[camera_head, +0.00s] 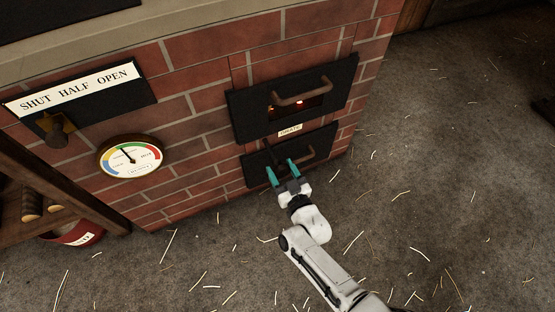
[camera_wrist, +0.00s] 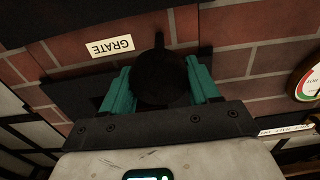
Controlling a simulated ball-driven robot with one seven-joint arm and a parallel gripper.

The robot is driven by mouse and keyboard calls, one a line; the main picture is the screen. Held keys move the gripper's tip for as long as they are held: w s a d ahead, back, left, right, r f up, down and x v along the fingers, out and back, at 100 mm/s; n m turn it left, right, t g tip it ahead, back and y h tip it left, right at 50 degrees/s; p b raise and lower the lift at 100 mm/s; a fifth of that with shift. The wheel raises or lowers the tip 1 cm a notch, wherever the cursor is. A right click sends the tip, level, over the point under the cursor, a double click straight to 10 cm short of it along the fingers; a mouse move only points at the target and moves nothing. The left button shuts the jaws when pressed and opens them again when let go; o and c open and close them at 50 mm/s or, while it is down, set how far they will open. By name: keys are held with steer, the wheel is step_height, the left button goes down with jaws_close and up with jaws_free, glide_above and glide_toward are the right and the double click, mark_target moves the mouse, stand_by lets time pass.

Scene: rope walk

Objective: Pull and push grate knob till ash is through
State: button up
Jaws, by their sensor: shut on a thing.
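The grate knob (camera_wrist: 160,78) is a round dark knob, seen in the wrist view on a short dark rod below a white GRATE label (camera_wrist: 111,46). My gripper (camera_head: 281,171) has its two teal fingers on either side of the knob, shut on it. In the head view the GRATE label (camera_head: 290,130) sits between the two dark oven doors, just above my gripper. The fingers mostly hide the knob there. I see no ash in either view.
The upper dark door (camera_head: 245,112) has a brown handle and a small glow in its window. The lower dark door (camera_head: 320,146) has a handle close to my gripper. A dial gauge (camera_head: 134,157) and a damper sign (camera_head: 75,88) are at left. Straw-strewn floor is open at right.

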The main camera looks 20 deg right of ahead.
steer(key=o, duration=1.4)
steer(key=shift+o, duration=0.2)
steer(key=s+p, duration=0.3)
steer(key=s, duration=0.7)
steer(key=shift+s, duration=0.4)
